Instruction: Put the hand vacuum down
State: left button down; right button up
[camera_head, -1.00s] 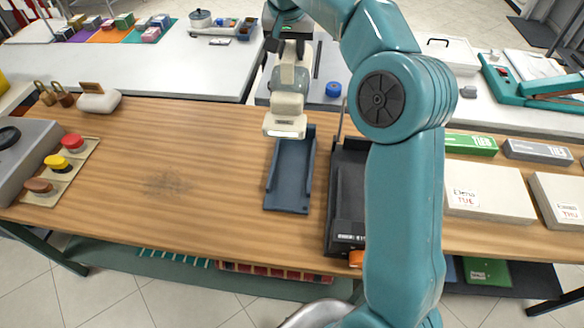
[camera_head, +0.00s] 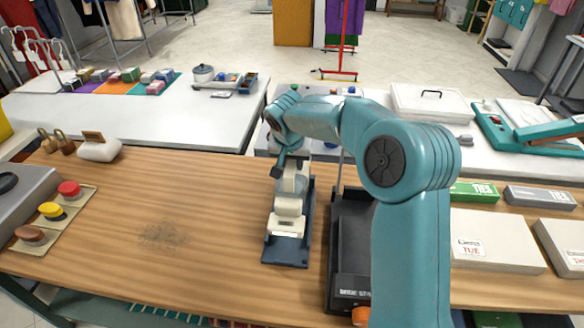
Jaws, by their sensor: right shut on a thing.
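The hand vacuum (camera_head: 289,209), cream with a grey see-through part, is over the dark blue-grey cradle tray (camera_head: 285,251) on the wooden table. It lines up with the tray's length, its nozzle end toward me. I cannot tell whether it touches the tray floor. My right gripper (camera_head: 291,163) is shut on the vacuum at its far end, and its fingers are partly hidden by the wrist. My left gripper is not in view.
A black device (camera_head: 351,245) stands right of the tray, partly hidden by my right arm. Push buttons (camera_head: 50,210) sit at the left. A dark smudge (camera_head: 160,234) marks the table. White boxes (camera_head: 494,240) lie at the right.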

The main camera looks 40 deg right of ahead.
notch_tip(320, 180, down, 2)
jog(key=shift+d+f, duration=0.1)
jog(key=shift+f+b, duration=0.5)
jog(key=shift+b, duration=0.2)
jog(key=o, duration=0.9)
jog(key=shift+o, duration=0.2)
